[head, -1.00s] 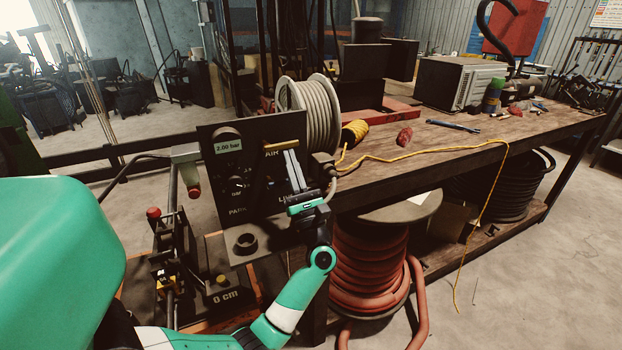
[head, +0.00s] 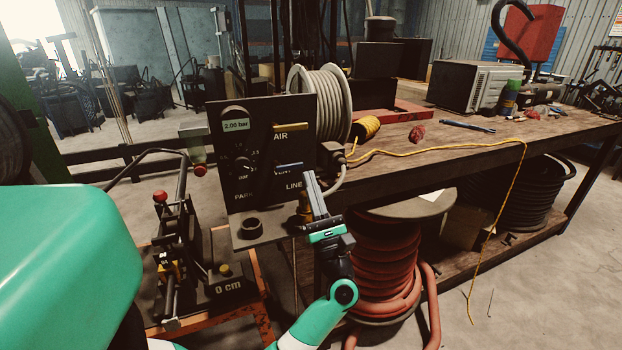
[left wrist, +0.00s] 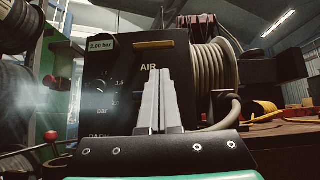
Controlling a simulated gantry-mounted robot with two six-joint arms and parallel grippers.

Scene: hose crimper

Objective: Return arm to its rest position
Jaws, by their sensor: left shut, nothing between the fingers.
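My left gripper (head: 309,188) is in front of the lower right part of the black control panel (head: 248,178), near the LINE label. Its fingers are together with nothing between them, and they look apart from the panel's handles. In the left wrist view the shut fingers (left wrist: 160,92) point up in front of the panel (left wrist: 118,112), below the AIR label. The panel carries a brass-coloured handle (head: 287,126), a blue handle (head: 289,166) and a display reading 2.00 bar (head: 236,125). My right gripper is not in view.
A wooden bench (head: 430,160) stands to the right, with a grey hose reel (head: 335,105), a yellow cord (head: 440,148) and tools. A red hose coil (head: 380,265) is below it. A crimper-like stand with a red knob (head: 160,197) and a 0 cm block (head: 228,289) is at lower left.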

